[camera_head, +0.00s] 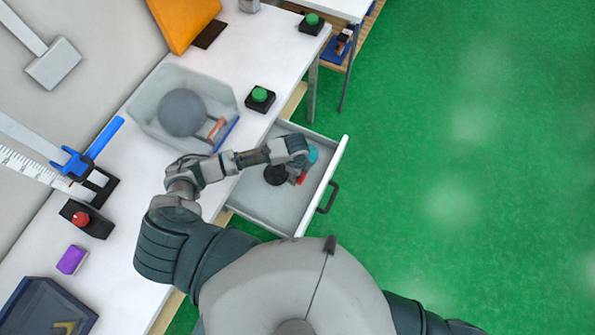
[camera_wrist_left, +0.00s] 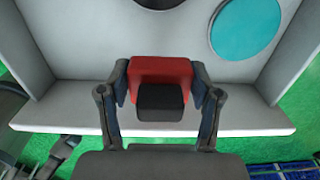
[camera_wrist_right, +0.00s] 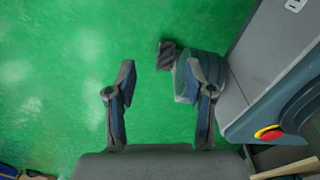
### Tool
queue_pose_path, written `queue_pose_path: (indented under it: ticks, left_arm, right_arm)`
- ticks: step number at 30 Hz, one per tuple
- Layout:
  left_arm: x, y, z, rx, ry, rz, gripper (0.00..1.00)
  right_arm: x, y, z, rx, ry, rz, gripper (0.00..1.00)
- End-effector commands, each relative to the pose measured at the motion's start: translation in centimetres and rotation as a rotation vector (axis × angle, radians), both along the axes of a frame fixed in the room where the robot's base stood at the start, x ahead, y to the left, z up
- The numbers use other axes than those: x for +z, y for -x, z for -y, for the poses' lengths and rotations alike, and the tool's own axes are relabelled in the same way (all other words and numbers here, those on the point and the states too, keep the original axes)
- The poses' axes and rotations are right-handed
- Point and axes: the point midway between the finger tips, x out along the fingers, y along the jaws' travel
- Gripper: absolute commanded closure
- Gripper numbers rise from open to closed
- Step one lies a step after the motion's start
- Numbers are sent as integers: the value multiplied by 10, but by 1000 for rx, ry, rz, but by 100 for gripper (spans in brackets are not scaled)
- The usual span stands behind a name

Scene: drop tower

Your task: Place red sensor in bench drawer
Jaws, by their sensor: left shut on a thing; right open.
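The red sensor (camera_wrist_left: 160,72) is a red block with a black part on its near side. My left gripper (camera_wrist_left: 160,90) is shut on it, one finger on each side. In the head view the left gripper (camera_head: 298,172) is over the open bench drawer (camera_head: 255,200), and a bit of the red sensor (camera_head: 301,179) shows below it. In the left wrist view the drawer floor (camera_wrist_left: 95,45) lies around the sensor; I cannot tell if they touch. My right gripper (camera_wrist_right: 160,95) is open and empty above the green floor.
In the drawer are a black disc (camera_head: 275,175) and a teal disc (camera_head: 312,154), near the sensor. A clear bin (camera_head: 150,115) with a grey ball (camera_head: 182,112) stands on the bench. A green button (camera_head: 260,95) sits near the bench edge. The drawer handle (camera_head: 328,197) juts out.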

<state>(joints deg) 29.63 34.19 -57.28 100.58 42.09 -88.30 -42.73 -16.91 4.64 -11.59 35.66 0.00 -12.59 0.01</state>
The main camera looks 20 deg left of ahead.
Motion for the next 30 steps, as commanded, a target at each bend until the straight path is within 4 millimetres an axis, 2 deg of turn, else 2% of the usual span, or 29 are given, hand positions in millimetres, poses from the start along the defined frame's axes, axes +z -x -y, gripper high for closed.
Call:
queue_pose_path:
  ticks: [1,3,8,11,14,16,27,28,30]
  left_arm:
    - [-14,0,-2,2,-1,-3,75]
    - [-27,0,-3,2,1,-4,75]
    - [-45,-2,-6,0,5,-4,75]
    - [-54,-2,-5,0,4,-4,75]
    - [-69,-1,-3,1,0,-5,75]
    - [-78,-2,-2,1,0,-4,75]
    - [-83,-2,-2,0,-1,-3,75]
    - [-84,-2,-2,-1,0,-3,34]
    - [-84,-2,-3,-1,0,-2,16]
  right_arm:
    - [-3,5,5,0,6,-7,47]
    - [-5,10,11,-1,14,-17,47]
    - [-6,14,15,-1,20,-28,47]
    - [-5,4,7,-4,10,-16,47]
    - [-5,-14,-10,-6,-8,0,47]
    - [-4,-20,-10,-6,-9,5,47]
    - [-3,-22,-6,-6,-3,5,47]
    - [-3,-23,-6,-7,-3,5,47]
    - [-3,-23,-7,-8,-2,4,47]
